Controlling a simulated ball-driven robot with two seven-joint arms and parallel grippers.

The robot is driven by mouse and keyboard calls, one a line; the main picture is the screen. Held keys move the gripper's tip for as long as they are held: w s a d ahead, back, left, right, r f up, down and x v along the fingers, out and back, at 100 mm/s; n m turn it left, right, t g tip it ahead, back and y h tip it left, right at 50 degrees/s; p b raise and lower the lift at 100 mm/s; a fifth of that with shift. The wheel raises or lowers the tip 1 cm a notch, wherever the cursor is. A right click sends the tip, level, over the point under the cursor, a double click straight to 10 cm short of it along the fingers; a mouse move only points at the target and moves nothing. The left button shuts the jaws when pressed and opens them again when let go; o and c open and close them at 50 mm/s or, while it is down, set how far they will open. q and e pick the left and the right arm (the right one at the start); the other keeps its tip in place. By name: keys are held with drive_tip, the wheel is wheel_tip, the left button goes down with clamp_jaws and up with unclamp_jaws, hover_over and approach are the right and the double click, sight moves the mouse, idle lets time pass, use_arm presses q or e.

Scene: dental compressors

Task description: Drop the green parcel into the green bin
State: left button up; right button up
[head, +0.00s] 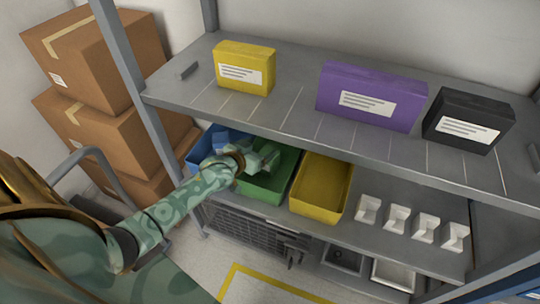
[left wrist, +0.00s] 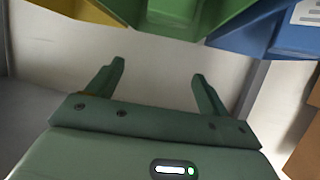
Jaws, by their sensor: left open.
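The green bin (head: 283,178) stands on the lower shelf between a blue bin and a yellow bin. In the left wrist view the green bin (left wrist: 172,18) is at the top middle, beyond the fingertips. My left gripper (head: 268,158) is over the green bin in the head view, covering part of its inside. In the left wrist view my left gripper (left wrist: 158,72) has its fingers apart with nothing between them. I cannot make out a green parcel in either view; the bin's inside is partly hidden. My right gripper is not in view.
The yellow bin (head: 321,188) is right of the green one; the blue bin (head: 195,155) is left. The upper shelf (head: 290,110) overhangs them, bearing yellow (head: 244,68), purple (head: 370,95) and black (head: 468,120) boxes. Several small white holders (head: 397,218) stand at right. Cartons (head: 95,60) are stacked left.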

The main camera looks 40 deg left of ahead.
use_arm(q)
drive_tip(key=p+v, duration=0.3)
drive_tip(key=v, duration=0.5)
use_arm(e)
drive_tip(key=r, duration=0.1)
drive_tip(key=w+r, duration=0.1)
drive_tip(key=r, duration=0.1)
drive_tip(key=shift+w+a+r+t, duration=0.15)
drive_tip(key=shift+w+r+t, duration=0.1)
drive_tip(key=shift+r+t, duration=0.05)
use_arm(q)
drive_tip(key=shift+w, duration=0.1)
